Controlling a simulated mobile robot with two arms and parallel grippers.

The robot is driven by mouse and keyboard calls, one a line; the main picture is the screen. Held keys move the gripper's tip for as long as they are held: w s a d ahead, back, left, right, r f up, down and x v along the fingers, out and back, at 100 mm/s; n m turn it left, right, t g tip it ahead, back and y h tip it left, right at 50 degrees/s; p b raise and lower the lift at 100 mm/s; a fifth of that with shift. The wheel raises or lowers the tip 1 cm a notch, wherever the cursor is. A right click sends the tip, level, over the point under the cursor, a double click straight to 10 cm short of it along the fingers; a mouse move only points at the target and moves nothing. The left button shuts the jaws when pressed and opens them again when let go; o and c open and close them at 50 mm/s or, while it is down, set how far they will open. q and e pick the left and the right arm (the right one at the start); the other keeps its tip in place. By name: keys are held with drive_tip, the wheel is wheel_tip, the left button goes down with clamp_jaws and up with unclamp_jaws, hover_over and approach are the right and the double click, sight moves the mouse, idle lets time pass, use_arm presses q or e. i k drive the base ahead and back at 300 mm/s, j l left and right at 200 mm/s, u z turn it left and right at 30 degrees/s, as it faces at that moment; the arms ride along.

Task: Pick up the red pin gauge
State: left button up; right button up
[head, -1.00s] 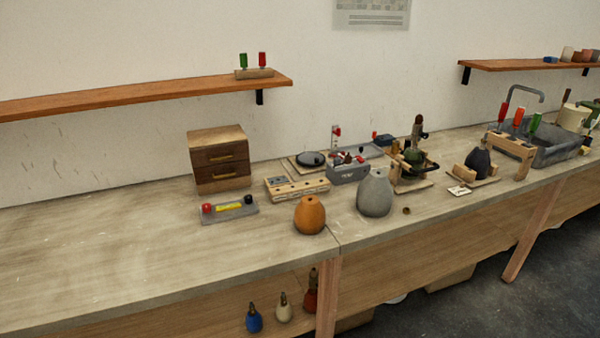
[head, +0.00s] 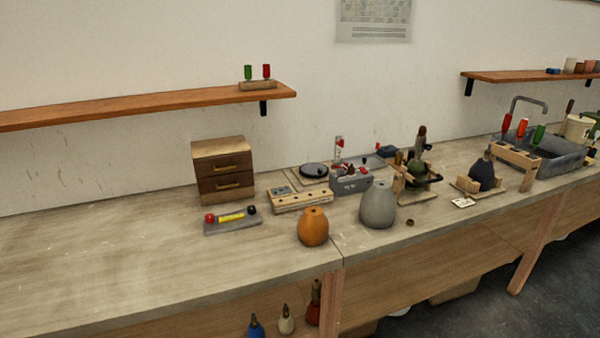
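A small red-handled piece (head: 267,71) stands upright in a wooden block (head: 258,86) on the left wall shelf. A similar green piece (head: 248,72) stands beside it on the left. Red, orange-red and green handles also stand in a wooden rack (head: 514,157) in front of the sink; the leftmost is a red handle (head: 506,122). I cannot tell from looks alone which red piece is the pin gauge. Neither of my grippers is in view.
The left shelf (head: 140,109) is above the long workbench (head: 110,262). A drawer box (head: 222,169), an orange lamp body (head: 313,227), a grey lamp body (head: 378,206) and a battery tray (head: 232,220) stand on the bench. The bench's left part is clear.

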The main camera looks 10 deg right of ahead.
sight(266, 66)
drive_tip(key=u, duration=0.25)
drive_tip(key=i+l+u, duration=0.15)
drive_tip(key=u, duration=0.2)
drive_tip(key=i+l+u, duration=0.2)
drive_tip(key=u, duration=0.15)
drive_tip(key=i+l+u, duration=0.15)
drive_tip(key=l+u, duration=0.2)
